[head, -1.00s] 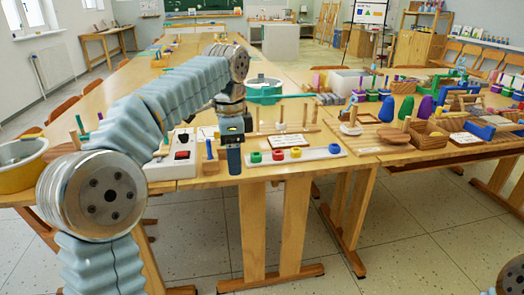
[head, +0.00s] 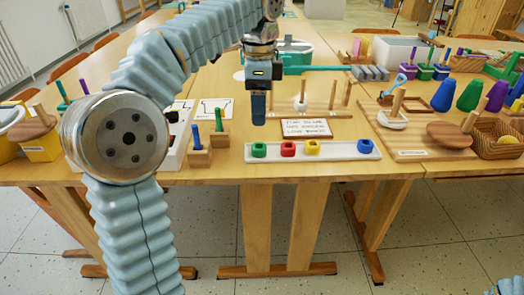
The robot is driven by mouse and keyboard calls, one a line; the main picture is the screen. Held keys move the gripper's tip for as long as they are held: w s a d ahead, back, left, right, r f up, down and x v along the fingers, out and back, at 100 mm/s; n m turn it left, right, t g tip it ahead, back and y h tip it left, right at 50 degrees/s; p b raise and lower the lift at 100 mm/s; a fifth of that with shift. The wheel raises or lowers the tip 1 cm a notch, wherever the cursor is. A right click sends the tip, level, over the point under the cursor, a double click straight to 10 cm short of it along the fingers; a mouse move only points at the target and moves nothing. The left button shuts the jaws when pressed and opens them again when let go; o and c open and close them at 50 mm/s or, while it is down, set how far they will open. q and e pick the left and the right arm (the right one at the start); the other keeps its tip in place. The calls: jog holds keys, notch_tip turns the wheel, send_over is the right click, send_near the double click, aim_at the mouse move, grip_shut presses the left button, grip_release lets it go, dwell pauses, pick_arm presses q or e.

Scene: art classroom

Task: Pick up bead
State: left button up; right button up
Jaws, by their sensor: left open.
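My right gripper is out of view.
A printed card (head: 305,127) lies behind the tray. A wooden board with upright pegs (head: 316,111) stands behind it. Small wooden blocks with a blue peg (head: 195,139) and a green peg (head: 218,120) stand left of the tray. A wooden board with a brown disc (head: 449,134) is at the right.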

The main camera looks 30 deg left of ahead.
aim_at(259, 150)
pick_arm(q)
notch_tip(259, 150, down, 9)
jog(key=shift+s+f+b, duration=0.1)
jog(key=shift+b, duration=0.85)
jog(key=c, duration=0.9)
